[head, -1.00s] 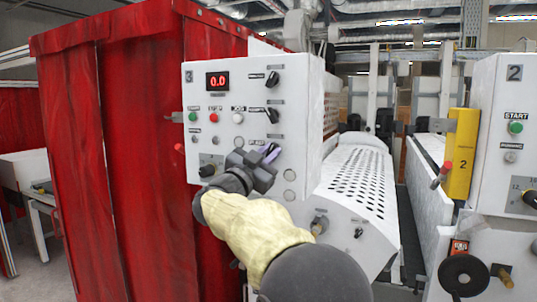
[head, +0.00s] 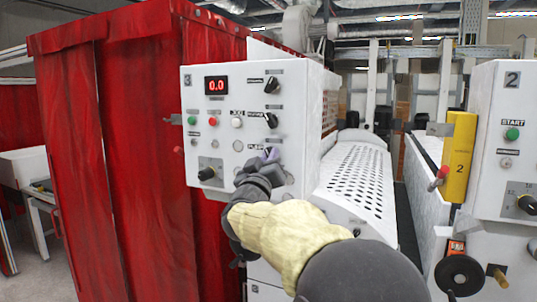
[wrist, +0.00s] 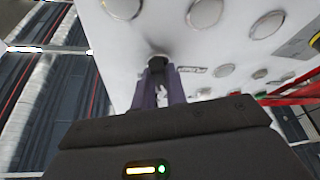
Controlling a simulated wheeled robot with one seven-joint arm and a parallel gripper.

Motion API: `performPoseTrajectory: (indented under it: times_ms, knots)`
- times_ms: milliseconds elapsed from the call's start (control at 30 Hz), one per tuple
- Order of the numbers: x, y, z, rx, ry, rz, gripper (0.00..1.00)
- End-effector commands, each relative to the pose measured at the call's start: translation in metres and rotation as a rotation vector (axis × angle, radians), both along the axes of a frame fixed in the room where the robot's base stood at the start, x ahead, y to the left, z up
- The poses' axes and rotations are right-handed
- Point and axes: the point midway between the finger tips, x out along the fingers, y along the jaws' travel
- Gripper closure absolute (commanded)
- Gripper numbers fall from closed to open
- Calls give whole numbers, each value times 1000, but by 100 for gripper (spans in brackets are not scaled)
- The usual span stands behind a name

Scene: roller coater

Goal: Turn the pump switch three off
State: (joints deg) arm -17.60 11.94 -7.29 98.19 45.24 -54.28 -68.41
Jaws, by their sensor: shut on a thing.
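The white control panel (head: 222,165) marked 3 stands in front of me, with a red "0.0" display (head: 216,85). My gripper (head: 271,155) is at its lower right part, beside a label that seems to read PUMP (head: 254,147). In the wrist view, my gripper's (wrist: 161,88) two purple fingers are shut on the dark pump switch knob (wrist: 157,62) at the panel face. The knob's pointer direction is hidden by the fingers. In the head view my gripper hides the switch.
Two black rotary knobs (head: 271,120) sit above my gripper, and another knob (head: 206,173) is at lower left. Start, stop and jog buttons (head: 212,121) are at left. A red curtain (head: 130,150) stands left, a perforated cover (head: 355,180) right, and machine 2 (head: 490,150) farther right.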

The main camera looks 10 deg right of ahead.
Motion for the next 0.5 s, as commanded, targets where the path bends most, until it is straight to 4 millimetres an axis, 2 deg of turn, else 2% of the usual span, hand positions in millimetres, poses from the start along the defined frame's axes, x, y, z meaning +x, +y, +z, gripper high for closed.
performPoseTrajectory:
  times_ms: [200, 500]
  knots:
    - [-1, 0, 3, -82, 57, 0, 100]
    - [0, 0, 1, -115, 81, 1, 100]
